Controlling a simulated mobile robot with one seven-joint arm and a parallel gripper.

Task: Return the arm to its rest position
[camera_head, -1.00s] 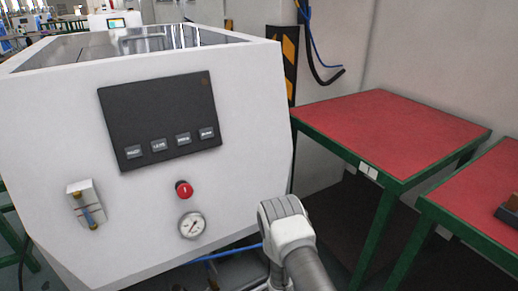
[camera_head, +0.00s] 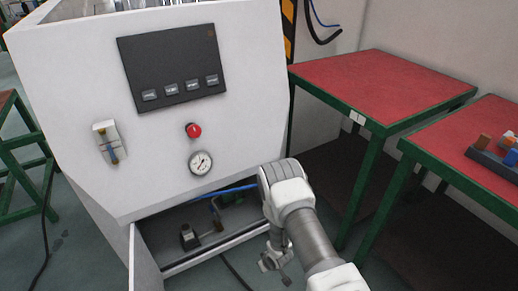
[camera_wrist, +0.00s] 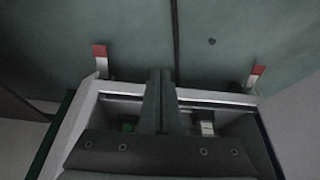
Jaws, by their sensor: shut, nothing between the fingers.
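My arm reaches in from the lower right of the head view, in front of the white gas generator (camera_head: 70,75). My gripper (camera_head: 276,262) hangs low beside the cabinet's lower right, partly hidden by the wrist. In the wrist view my gripper (camera_wrist: 161,75) has its two dark fingers together with nothing between them. The generator's front has a black panel with several buttons (camera_head: 172,65), a red knob (camera_head: 193,130), a round gauge (camera_head: 201,163) and a small flow meter (camera_head: 111,143). Its lower compartment (camera_head: 205,225) is open, with valves and a blue hose inside.
An open white door (camera_head: 145,262) stands at the compartment's left. Red-topped green tables (camera_head: 375,80) stand at the right, the nearer one (camera_head: 470,120) bearing a dark tray of small parts. A green-legged table (camera_head: 25,165) is at the left. A black cable lies on the floor.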

